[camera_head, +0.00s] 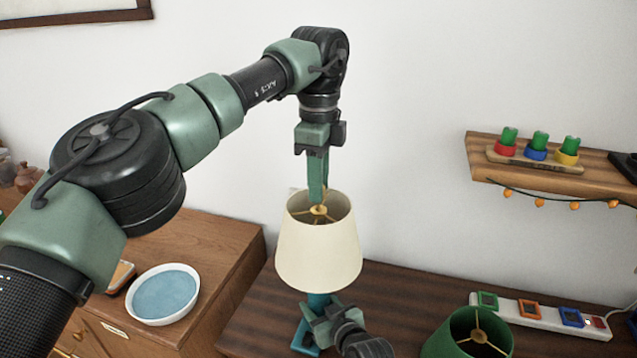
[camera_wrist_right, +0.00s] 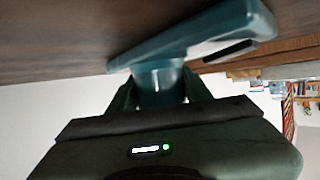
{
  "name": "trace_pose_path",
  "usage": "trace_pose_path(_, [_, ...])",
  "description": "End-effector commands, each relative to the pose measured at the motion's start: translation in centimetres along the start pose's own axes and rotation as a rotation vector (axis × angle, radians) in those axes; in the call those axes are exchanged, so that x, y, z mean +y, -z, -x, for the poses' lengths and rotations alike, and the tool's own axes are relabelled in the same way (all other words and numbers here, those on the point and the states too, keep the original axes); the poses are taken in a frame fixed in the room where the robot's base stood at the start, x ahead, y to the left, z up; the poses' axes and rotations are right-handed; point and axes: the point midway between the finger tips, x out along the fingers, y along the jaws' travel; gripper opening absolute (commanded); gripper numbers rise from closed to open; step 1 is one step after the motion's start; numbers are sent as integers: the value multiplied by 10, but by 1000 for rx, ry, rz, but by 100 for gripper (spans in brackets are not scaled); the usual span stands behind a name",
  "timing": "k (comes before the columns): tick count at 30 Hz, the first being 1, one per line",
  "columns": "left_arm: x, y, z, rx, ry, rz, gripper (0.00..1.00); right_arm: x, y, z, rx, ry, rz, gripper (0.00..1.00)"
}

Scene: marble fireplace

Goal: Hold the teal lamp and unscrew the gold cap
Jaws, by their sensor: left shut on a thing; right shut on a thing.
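The teal lamp (camera_head: 319,299) stands on the dark wooden table under a cream shade (camera_head: 318,255). My right gripper (camera_head: 322,318) is shut on its teal stem below the shade. The right wrist view shows the stem (camera_wrist_right: 160,78) between the fingers and the flat teal base (camera_wrist_right: 200,36). The gold cap (camera_head: 319,210) sits at the centre of the gold spokes inside the shade's open top. My left gripper (camera_head: 318,198) points straight down into the shade and is shut on the cap, which its fingers partly cover.
A green lampshade (camera_head: 445,340) stands at the table's front right. A white strip with coloured square frames (camera_head: 540,316) lies behind it. A wooden wall shelf (camera_head: 560,180) holds colored pegs. A blue-filled white bowl (camera_head: 163,293) sits on the left cabinet.

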Motion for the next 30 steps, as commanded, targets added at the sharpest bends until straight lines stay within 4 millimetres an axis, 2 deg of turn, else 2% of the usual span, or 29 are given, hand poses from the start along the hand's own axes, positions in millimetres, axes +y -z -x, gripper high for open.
trace_pose_path(11, [0, 0, 36, -1, 1, 2, 0, 0, 0, 0, -1, 0, -1, 0])
trace_pose_path(19, [0, 0, 40, 0, 0, 1, 0, 0, 0, 0, 0, 0, -1, 0])
trace_pose_path(20, [0, 0, 40, 0, 0, 1, 0, 0, 0, 0, 0, 0, -1, 55])
trace_pose_path(22, [0, 0, 40, 0, 0, 1, 0, 0, 0, 0, 0, 0, -1, 74])
trace_pose_path(30, [0, 0, 40, 0, 0, 1, 0, 0, 0, 0, 0, 0, 0, 74])
